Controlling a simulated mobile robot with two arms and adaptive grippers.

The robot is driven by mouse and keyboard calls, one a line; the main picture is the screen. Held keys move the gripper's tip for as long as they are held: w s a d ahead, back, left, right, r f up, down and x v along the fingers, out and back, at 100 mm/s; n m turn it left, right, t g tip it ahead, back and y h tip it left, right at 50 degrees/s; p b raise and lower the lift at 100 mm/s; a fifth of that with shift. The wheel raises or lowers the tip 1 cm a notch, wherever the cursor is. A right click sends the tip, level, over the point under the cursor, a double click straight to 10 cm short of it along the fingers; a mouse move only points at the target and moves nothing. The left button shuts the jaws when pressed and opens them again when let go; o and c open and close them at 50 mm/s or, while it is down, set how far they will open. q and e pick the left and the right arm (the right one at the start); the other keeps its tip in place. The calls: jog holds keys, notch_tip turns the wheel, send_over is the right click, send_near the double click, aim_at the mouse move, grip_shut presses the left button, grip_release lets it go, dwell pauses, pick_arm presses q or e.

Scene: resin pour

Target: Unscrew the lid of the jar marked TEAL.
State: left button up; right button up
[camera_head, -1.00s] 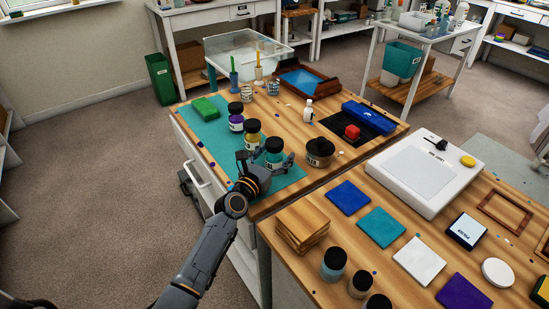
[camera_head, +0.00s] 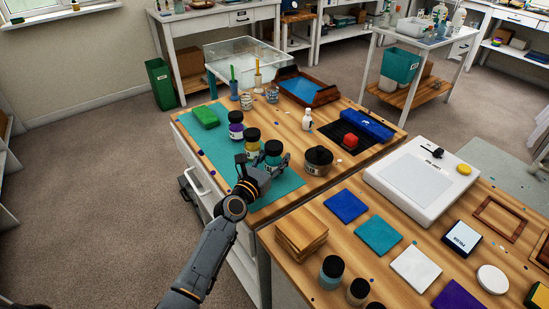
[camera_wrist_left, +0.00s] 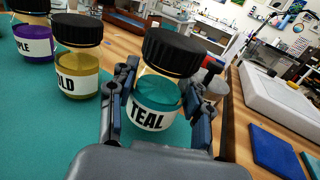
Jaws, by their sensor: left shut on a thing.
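The jar marked TEAL (camera_wrist_left: 153,103) has teal contents, a white label and a black ribbed lid (camera_wrist_left: 174,51), which is on. It also shows in the head view, with its lid (camera_head: 273,147) uppermost, over the front part of the teal mat (camera_head: 213,145). My left gripper (camera_wrist_left: 160,107) is shut on the jar's body, one finger on each side below the lid. Its palm hides the jar's base, so I cannot tell whether the jar touches the mat. My right gripper is in neither view.
The gold jar (camera_wrist_left: 77,75) and purple jar (camera_wrist_left: 34,42) stand left of the TEAL jar. A green block (camera_head: 205,117) lies at the mat's back. The nearer table holds a white light box (camera_head: 418,184) and coloured squares.

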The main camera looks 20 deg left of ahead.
aim_at(269, 147)
pick_arm(q)
jog(key=s+r+p, duration=0.1)
jog(key=r+p, duration=0.1)
jog(key=s+r+p, duration=0.2)
jog(key=r+p, duration=0.1)
jog(key=s+r+p, duration=0.1)
jog(key=r+p, duration=0.1)
jog(key=shift+s+a+r+p, duration=0.1)
jog(key=shift+s+r+p, duration=0.2)
jog(key=shift+p, duration=0.05)
jog(key=s+r+p, duration=0.3)
jog(key=s+p, duration=0.1)
jog(key=s, duration=0.5)
jog(key=shift+s+a+r, duration=0.15)
jog(key=shift+s+r, duration=0.05)
jog(key=o, duration=0.6)
grip_shut()
